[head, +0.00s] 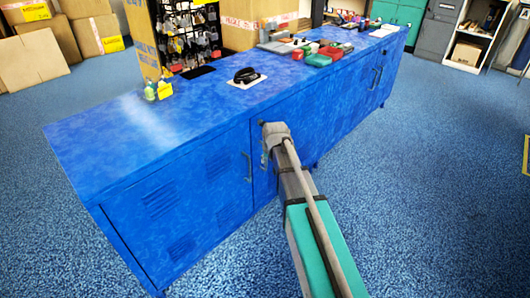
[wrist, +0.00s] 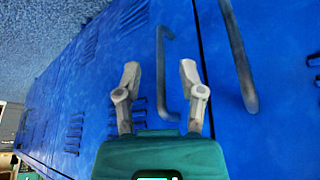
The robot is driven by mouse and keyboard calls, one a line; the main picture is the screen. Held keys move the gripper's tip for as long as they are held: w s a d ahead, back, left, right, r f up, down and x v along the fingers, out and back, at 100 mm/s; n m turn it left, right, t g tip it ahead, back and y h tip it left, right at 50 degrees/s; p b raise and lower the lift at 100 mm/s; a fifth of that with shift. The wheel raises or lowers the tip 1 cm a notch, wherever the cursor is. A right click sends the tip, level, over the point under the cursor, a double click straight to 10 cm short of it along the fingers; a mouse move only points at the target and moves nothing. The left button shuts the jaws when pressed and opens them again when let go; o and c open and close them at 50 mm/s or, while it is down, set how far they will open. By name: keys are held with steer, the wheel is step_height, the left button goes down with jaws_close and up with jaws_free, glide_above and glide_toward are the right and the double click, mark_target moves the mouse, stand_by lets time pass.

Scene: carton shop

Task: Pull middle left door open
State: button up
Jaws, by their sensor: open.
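The long blue cabinet (head: 180,185) has several doors along its front. In the head view my gripper (head: 266,150) is at the cabinet front, just right of the seam beside the far left door, and hides the handle there. In the wrist view the middle left door (wrist: 175,25) carries a grey bar handle (wrist: 161,75). My gripper (wrist: 160,72) is open, with one finger on each side of this handle in the picture. I cannot tell whether either finger touches it. The door looks shut, flush with its neighbour.
The far left door's handle (wrist: 240,65) is close by, across the seam; it also shows in the head view (head: 247,168). The blue floor (head: 430,170) in front is clear.

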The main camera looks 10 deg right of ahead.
steer(key=w, duration=0.5)
steer(key=shift+w, duration=0.3)
steer(key=shift+w+a+f+b, duration=0.1)
steer(key=shift+w+f+b, duration=0.05)
steer(key=shift+f+b, duration=0.45)
steer(key=shift+c, duration=0.2)
jaws_close()
steer(key=shift+a, duration=0.15)
